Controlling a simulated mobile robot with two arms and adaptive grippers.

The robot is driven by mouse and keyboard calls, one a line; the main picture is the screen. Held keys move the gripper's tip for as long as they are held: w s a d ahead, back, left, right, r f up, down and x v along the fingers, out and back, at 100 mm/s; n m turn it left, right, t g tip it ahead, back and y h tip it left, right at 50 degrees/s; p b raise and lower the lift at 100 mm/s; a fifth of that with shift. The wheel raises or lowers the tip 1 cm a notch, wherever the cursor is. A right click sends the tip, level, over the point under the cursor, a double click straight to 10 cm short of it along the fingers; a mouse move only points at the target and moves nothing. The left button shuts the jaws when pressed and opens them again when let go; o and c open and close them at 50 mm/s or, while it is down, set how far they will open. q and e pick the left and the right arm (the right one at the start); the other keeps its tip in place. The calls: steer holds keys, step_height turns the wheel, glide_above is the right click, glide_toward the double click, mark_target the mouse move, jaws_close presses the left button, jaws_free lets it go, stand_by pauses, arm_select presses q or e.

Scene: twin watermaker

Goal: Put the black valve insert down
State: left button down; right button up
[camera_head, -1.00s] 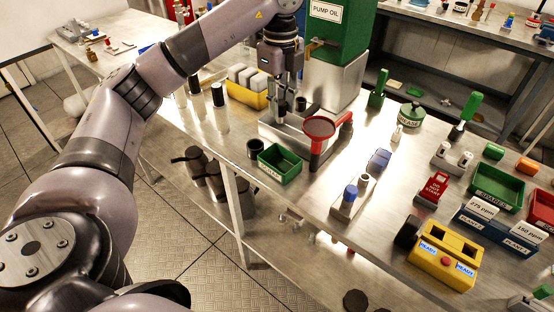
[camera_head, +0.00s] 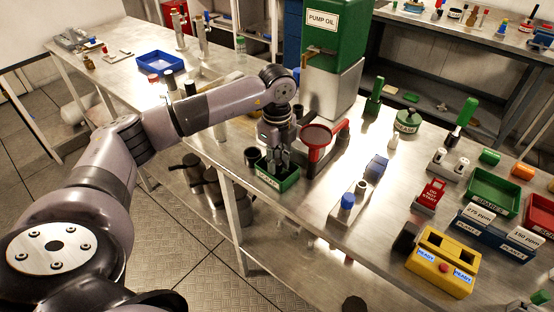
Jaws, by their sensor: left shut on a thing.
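My left gripper (camera_head: 278,163) points down over the small green tray (camera_head: 284,184) near the front edge of the steel table. Its fingers reach into the tray's opening and are shut on a dark thing, which I take for the black valve insert; the fingers and tray wall mostly hide it. I cannot tell whether it touches the tray floor. My right gripper is not in view.
The green pump oil tank (camera_head: 335,45) rises behind. A block with a blue cap (camera_head: 347,201) stands to the right, with bare table between.

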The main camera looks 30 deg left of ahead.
mark_target(277, 161)
arm_select(q)
steer(key=shift+f, duration=0.1)
steer(key=c, duration=1.7)
jaws_free()
steer(key=shift+o, duration=0.2)
steer(key=shift+r, duration=0.25)
steer(key=shift+w+r, duration=0.1)
steer(key=shift+r, duration=0.2)
step_height(277, 161, up, 11)
steer(key=b, duration=0.1)
steer(key=shift+r+b, duration=0.15)
steer(key=shift+b, duration=0.15)
